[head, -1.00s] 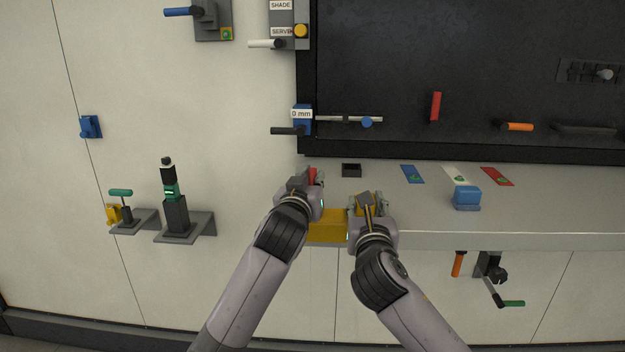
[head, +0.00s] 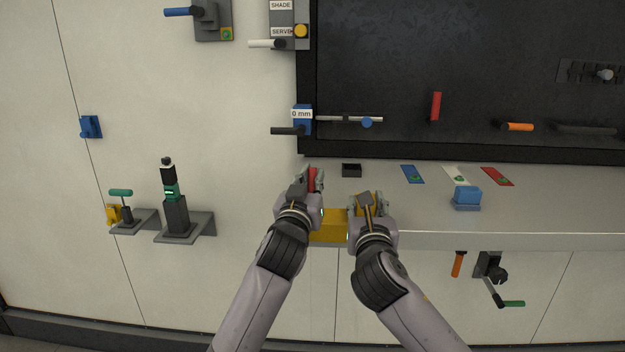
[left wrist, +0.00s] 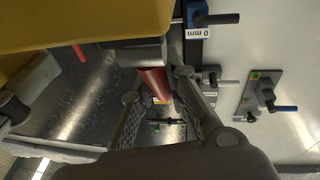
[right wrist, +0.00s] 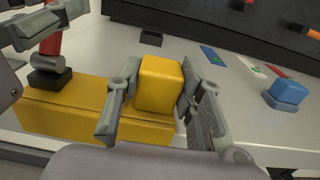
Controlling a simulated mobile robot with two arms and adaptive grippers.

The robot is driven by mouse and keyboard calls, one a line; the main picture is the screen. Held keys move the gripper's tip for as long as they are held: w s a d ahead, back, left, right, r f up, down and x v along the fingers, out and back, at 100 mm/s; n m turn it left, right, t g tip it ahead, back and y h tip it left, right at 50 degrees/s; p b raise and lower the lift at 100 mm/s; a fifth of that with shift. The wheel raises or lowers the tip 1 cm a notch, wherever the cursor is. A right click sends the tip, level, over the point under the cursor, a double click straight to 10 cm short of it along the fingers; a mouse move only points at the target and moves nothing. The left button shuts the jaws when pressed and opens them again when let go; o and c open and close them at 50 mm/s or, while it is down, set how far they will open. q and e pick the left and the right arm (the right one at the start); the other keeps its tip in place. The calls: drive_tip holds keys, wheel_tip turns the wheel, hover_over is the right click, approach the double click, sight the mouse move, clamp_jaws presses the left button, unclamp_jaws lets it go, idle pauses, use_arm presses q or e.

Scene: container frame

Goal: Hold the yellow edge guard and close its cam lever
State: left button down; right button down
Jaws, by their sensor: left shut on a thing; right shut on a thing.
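The yellow edge guard (head: 328,226) sits on the front edge of the grey ledge. Its yellow block (right wrist: 160,84) stands between the fingers of my right gripper (head: 367,200), which is shut on it. The red cam lever (head: 312,179) rises from a dark pivot (right wrist: 50,78) at the guard's left end. My left gripper (head: 309,182) is shut on the lever, with a finger on each side. The lever also shows between the fingers in the left wrist view (left wrist: 154,86). It stands up from the guard; its exact angle is hard to tell.
A small black box (head: 351,170) lies on the ledge behind the guard. A blue block (head: 467,197) and several coloured cards stand to the right. A slide bar with a blue knob (head: 367,122) is above. The ledge (head: 425,212) between guard and blue block is clear.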

use_arm(q)
drive_tip(key=shift+s+t, duration=0.3)
drive_tip(key=shift+t, duration=0.4)
drive_tip(key=c, duration=1.5)
unclamp_jaws()
drive_tip(key=shift+r, duration=0.1)
drive_tip(key=shift+c, duration=0.2)
drive_tip(key=v, duration=1.2)
drive_tip(key=shift+a, duration=0.1)
drive_tip(key=shift+c, duration=0.5)
